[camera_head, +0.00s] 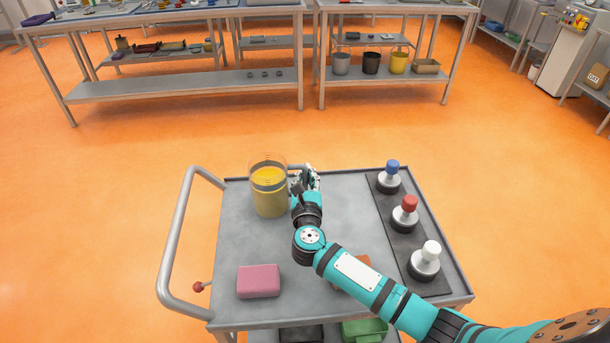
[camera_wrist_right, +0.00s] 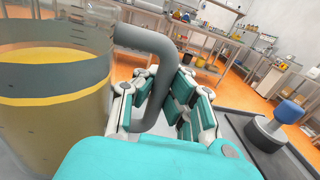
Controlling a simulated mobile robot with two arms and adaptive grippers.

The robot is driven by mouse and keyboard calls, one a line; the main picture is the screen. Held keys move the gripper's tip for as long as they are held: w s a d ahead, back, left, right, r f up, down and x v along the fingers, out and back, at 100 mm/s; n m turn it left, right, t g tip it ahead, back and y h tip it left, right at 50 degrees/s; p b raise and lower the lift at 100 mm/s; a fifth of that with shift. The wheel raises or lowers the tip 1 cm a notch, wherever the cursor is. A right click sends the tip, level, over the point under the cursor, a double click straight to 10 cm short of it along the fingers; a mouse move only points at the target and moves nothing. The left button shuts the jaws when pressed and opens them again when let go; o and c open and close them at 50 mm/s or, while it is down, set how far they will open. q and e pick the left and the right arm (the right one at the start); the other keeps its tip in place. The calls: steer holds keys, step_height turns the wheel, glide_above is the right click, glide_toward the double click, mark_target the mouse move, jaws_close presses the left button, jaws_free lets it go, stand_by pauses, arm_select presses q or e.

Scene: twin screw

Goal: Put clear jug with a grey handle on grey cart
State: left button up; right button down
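The clear jug (camera_head: 268,195) holds yellow liquid and has a grey handle. It stands upright at the far left of the grey cart (camera_head: 235,238). In the right wrist view the jug (camera_wrist_right: 55,100) fills the left side and its thick grey handle (camera_wrist_right: 158,65) is in the middle. My right gripper (camera_head: 304,183) is at the jug's right side. In the wrist view its fingers (camera_wrist_right: 163,100) lie on both sides of the handle, bent in close against it, and look shut on it. The exact contact is partly hidden. My left gripper is not in view.
A pink block (camera_head: 258,281) lies at the cart's near left. An orange-brown block (camera_head: 352,266) is partly hidden under my right arm. Blue (camera_head: 392,168), red (camera_head: 409,203) and white (camera_head: 430,250) knobbed pieces stand on a dark strip at right.

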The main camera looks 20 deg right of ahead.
steer(key=shift+r, duration=0.15)
steer(key=c, duration=1.9)
jaws_free()
steer(key=shift+f, duration=0.25)
steer(key=shift+c, duration=0.2)
steer(key=o, duration=0.5)
steer(key=shift+c, duration=0.2)
steer(key=shift+r, duration=0.25)
steer(key=b+v, duration=0.1)
steer(key=v, duration=0.9)
steer(key=shift+s+a+f, duration=0.15)
steer(key=shift+s, duration=0.15)
steer(key=shift+s+a+b, duration=0.25)
steer(key=shift+s+b, duration=0.05)
steer(key=shift+s, duration=0.4)
